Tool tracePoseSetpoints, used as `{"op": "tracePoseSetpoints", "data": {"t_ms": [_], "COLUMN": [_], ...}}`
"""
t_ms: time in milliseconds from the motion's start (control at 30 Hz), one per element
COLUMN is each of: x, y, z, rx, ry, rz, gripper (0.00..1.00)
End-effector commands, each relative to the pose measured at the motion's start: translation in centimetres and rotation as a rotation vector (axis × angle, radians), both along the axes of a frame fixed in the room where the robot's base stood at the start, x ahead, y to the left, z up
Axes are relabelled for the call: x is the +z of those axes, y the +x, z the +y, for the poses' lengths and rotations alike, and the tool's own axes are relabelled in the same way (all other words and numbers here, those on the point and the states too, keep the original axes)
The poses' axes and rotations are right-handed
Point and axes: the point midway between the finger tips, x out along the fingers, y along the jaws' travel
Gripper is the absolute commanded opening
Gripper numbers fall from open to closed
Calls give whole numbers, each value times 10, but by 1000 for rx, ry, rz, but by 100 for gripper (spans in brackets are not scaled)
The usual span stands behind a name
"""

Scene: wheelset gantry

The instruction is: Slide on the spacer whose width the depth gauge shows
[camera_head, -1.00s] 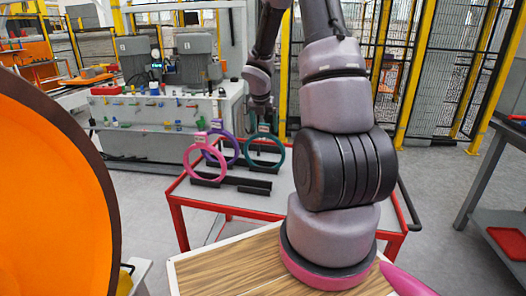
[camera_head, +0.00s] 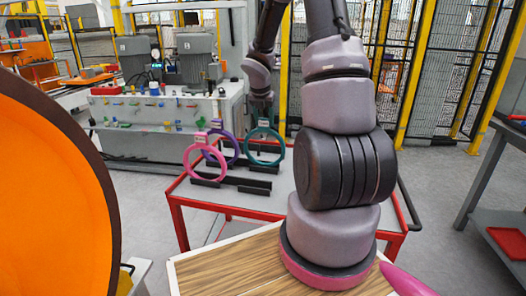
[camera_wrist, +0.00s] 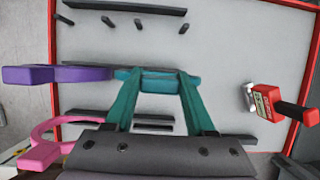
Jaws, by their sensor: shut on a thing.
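My gripper (camera_head: 262,116) is shut on the top of the teal ring spacer (camera_head: 281,151), which hangs upright above the red-framed table. In the wrist view the teal spacer (camera_wrist: 122,106) shows close up, in front of the dark gripper body. A purple ring spacer (camera_head: 235,143) and a pink ring spacer (camera_head: 188,165) stand upright to its left. They also show at the left of the wrist view, purple (camera_wrist: 75,74) and pink (camera_wrist: 40,150). A red tool with a label (camera_wrist: 266,104), perhaps the depth gauge, lies at the right; I cannot read any value on it.
Dark holder rails (camera_head: 246,185) lie on the grey tabletop (camera_head: 283,183). More rails and short pegs (camera_wrist: 137,24) show in the wrist view. A large orange disc with a dark rim (camera_head: 45,180) fills the left. A machine with coloured knobs (camera_head: 165,110) stands behind the table.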

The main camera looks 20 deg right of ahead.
Motion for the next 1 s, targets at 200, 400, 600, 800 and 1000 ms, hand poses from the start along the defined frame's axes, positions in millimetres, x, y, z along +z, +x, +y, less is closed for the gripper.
{"op": "tracePoseSetpoints", "data": {"t_ms": [200,400,600,800,1000], "x": [17,30,44,58,64], "y": [0,0,0,0,0], "z": [-1,-1,-1,-1,0], "rx": [-2,-2,-1,-2,0], "ry": [-1,-1,-1,-1,0], "rz": [-2,-2,-2,-2,0], "gripper": [0,0,0,0,0]}}
